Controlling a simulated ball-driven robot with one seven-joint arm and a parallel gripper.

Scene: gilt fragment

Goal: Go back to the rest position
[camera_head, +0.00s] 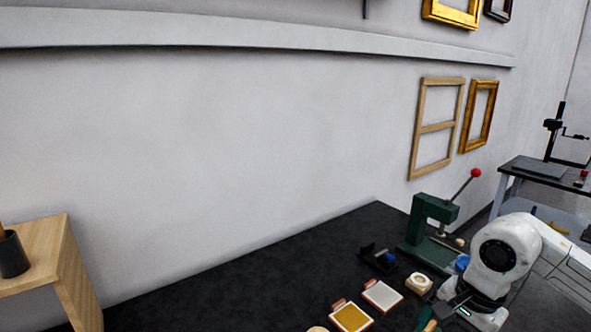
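My white arm (508,250) comes in from the right edge, low in the head view, over the dark table. My gripper (450,312) is a dark part with a small green light, at the bottom right below the arm's round joint. Its fingertips are small and partly cut off by the lower edge, so I cannot see whether they are apart or hold anything. A green and orange handle-like thing (428,326) shows close to it, and I cannot tell whether they touch.
A green press (428,222) with a red-knobbed lever stands behind my arm. Two small trays (351,318) (382,296), a pale block (418,283) and a dark holder (378,258) lie on the black tabletop (250,290). A wooden cabinet (45,255) stands left. The tabletop's left part is clear.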

